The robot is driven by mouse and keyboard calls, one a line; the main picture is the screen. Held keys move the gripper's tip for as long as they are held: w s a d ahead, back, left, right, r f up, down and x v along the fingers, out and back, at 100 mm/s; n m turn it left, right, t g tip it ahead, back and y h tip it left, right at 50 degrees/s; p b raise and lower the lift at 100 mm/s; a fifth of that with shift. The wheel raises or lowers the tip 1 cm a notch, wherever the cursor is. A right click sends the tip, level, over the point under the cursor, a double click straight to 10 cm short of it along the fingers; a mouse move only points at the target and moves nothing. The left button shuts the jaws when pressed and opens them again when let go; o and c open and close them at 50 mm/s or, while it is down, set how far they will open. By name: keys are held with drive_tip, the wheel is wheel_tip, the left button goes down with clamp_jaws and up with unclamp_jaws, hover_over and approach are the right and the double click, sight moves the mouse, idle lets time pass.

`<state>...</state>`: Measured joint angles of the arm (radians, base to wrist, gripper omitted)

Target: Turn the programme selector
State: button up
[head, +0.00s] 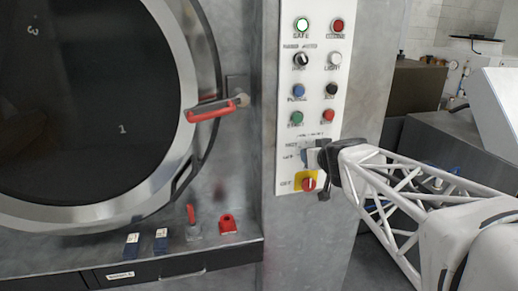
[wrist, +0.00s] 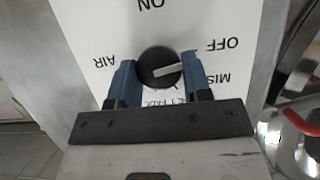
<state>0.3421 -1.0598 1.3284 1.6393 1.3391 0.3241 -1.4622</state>
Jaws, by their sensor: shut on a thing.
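The programme selector is a round black knob (wrist: 156,64) with a white pointer line, on a white panel marked ON, OFF, AIR and a partly covered word beginning MIS. In the wrist view the lettering is upside down. The pointer lies toward the right, between OFF and that word. My gripper (wrist: 158,70) is shut on the knob, one blue finger at its left side and one at its right. In the head view my gripper (head: 313,156) is at the lower part of the control panel and hides the knob.
The white control panel (head: 312,90) carries several buttons and a small knob above. Just below my gripper is a red switch on a yellow plate (head: 308,183). The round door (head: 190,120) with its red handle (head: 211,110) is to the left. Red and blue items lie on the ledge.

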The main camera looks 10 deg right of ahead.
idle(0.4)
drive_tip(key=shift+d+f+m+t+y, duration=0.1)
drive_tip(key=shift+m+t+y, duration=0.3)
drive_tip(key=shift+m+y, duration=1.1)
drive_tip(key=shift+d+f+m+t+y, duration=0.15)
drive_tip(key=shift+m+t+y, duration=0.4)
drive_tip(key=shift+m, duration=1.8)
drive_tip(key=shift+d+f+m+t+y, duration=0.1)
drive_tip(key=shift+m+t+y, duration=0.15)
drive_tip(key=shift+m+y, duration=1.3)
drive_tip(key=shift+m+h, duration=0.4)
drive_tip(key=shift+m, duration=0.1)
drive_tip(key=o, duration=0.9)
drive_tip(key=shift+r, duration=0.1)
